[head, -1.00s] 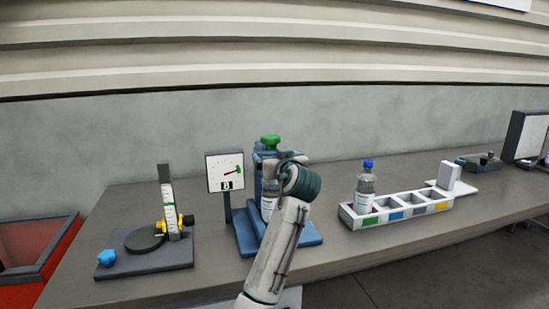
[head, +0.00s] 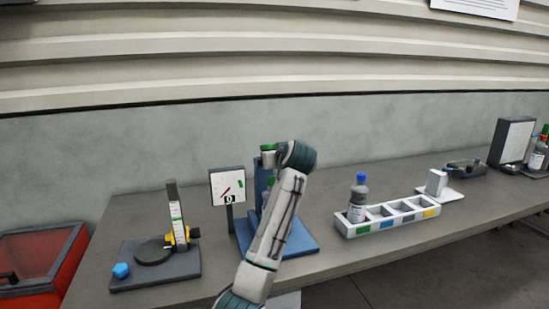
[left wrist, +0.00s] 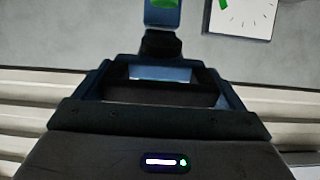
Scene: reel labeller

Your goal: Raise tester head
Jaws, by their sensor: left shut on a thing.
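The blue tester (head: 300,243) stands on the bench, with a green knob (head: 267,147) at the top of its column. My left arm reaches up in front of the tester, and my left gripper (head: 270,158) is at the tester head, shut on it; the arm hides much of the grip. The left wrist view shows a blue part with green on it (left wrist: 163,14) just beyond the dark fingers. The dial (head: 228,184) left of the column shows 0, its needle pointing up and right. The space under the head is mostly hidden by my arm. My right gripper is not in view.
Left of the tester is a dark stand with a scale (head: 176,215) and a blue knob (head: 121,270). To the right, a bottle with a blue cap (head: 358,198) stands in a white tray with colour marks (head: 398,226). A red bin (head: 45,258) is at far left.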

